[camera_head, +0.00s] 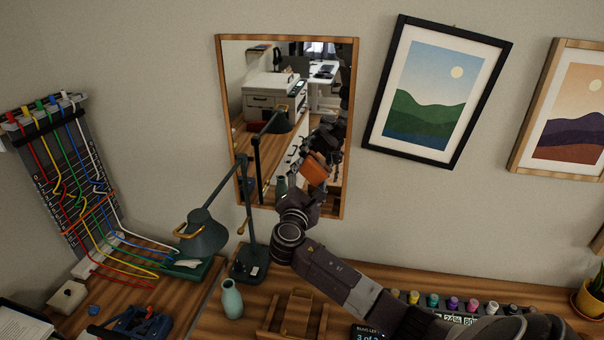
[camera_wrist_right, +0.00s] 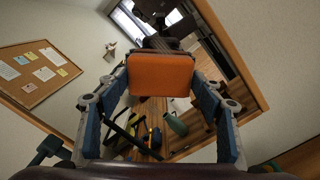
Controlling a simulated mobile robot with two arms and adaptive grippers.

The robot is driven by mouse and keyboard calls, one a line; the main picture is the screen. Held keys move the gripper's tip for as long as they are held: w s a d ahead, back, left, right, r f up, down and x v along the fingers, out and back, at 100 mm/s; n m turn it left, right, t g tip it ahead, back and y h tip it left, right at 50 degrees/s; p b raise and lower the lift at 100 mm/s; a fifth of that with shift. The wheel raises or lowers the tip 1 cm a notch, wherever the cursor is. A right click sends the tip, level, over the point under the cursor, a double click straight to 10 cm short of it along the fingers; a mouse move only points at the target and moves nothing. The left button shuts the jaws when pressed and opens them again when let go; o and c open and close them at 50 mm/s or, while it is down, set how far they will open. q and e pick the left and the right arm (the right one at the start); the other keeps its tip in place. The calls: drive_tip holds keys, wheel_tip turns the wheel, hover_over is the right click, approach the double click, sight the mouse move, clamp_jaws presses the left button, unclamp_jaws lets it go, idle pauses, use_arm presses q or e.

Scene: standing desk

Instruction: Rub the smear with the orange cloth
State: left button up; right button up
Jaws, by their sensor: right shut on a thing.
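The orange cloth, a block-like pad (camera_head: 315,169), is in my right gripper (camera_head: 309,184) in front of the wood-framed mirror (camera_head: 288,38). In the right wrist view the cloth (camera_wrist_right: 160,75) sits between the two fingers of the right gripper (camera_wrist_right: 158,88), which is shut on it. The cloth faces the mirror glass, in its lower right part. I cannot tell whether it touches the glass. I cannot make out a smear; the cloth, gripper and reflections cover part of the glass. My left gripper is not in view.
A dark green desk lamp (camera_head: 204,234) stands left of my right arm, close to the mirror. A teal vase (camera_head: 232,299) and a wooden stand (camera_head: 297,314) are on the desk below. A tilted black-framed picture (camera_head: 437,90) hangs right of the mirror. The mirror reflects a printer and my arm.

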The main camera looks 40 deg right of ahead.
sight(325, 176)
drive_tip(key=shift+s+d+r+p, duration=0.1)
drive_tip(key=shift+s+d+p, duration=0.4)
drive_tip(key=shift+s+d, duration=0.2)
drive_tip(key=shift+s+d+p, duration=0.35)
drive_tip(key=shift+s+d, duration=0.4)
drive_tip(key=shift+s, duration=0.2)
drive_tip(key=shift+a, duration=0.2)
drive_tip(key=shift+s+a+p, duration=0.4)
drive_tip(key=shift+a+p, duration=0.1)
drive_tip(key=shift+p+v, duration=0.75)
drive_tip(key=shift+v, duration=1.5)
